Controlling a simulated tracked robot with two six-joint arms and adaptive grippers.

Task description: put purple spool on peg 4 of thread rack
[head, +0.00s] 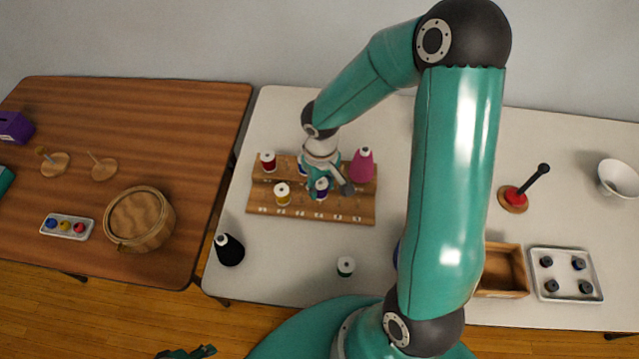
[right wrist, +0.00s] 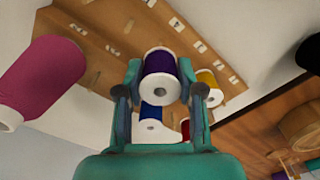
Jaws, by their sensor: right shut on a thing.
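The wooden thread rack (head: 258,208) lies on the white table, with pegs in two rows and pale labels along its front edge. My right gripper (head: 326,185) is over the rack and shut on the purple spool (head: 321,194). In the right wrist view the purple spool (right wrist: 160,62) sits between both fingers, above or at the rack board (right wrist: 105,35). I cannot tell whether a peg is inside it. A yellow spool (head: 282,197) is to its left; red (head: 268,163) and blue (right wrist: 152,113) spools are in the back row. My left gripper (head: 187,352) shows only partly at the bottom edge.
A magenta cone (head: 361,167) stands close at the rack's right back. A wooden box (head: 513,270) and a tray of dark spools (head: 572,296) are right. My arm hides part of the table.

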